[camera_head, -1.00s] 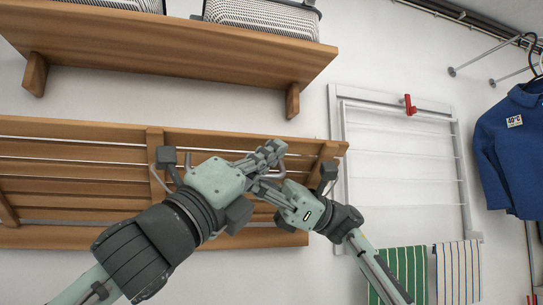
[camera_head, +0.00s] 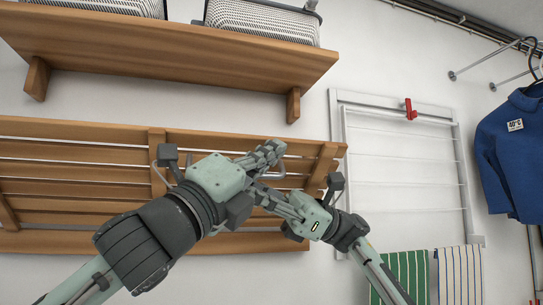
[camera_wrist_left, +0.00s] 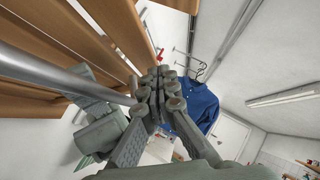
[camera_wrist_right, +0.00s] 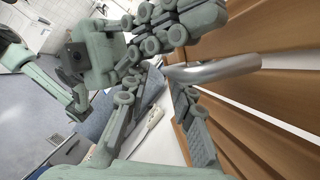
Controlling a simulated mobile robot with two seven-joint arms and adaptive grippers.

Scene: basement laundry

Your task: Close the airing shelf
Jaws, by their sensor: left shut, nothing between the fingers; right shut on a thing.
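The airing shelf (camera_head: 75,186) is a wooden slatted panel on the wall at the left of the head view. It stands nearly upright along the wall; I cannot tell whether a gap remains behind it. A metal bar handle (camera_wrist_right: 220,69) on its front shows in the right wrist view. My left gripper (camera_head: 272,152) is shut and empty, in front of the panel beside the handle. My right gripper (camera_head: 262,188) is just below it, closed with its fingertips around the handle's end. The exact contact is partly hidden by the fingers.
A wooden wall shelf (camera_head: 180,58) with wire baskets (camera_head: 262,20) is above. A white drying frame (camera_head: 405,165) with a red clip (camera_head: 410,109) hangs to the right, near striped towels (camera_head: 410,272) and a blue shirt (camera_head: 518,155). My two grippers are very close together.

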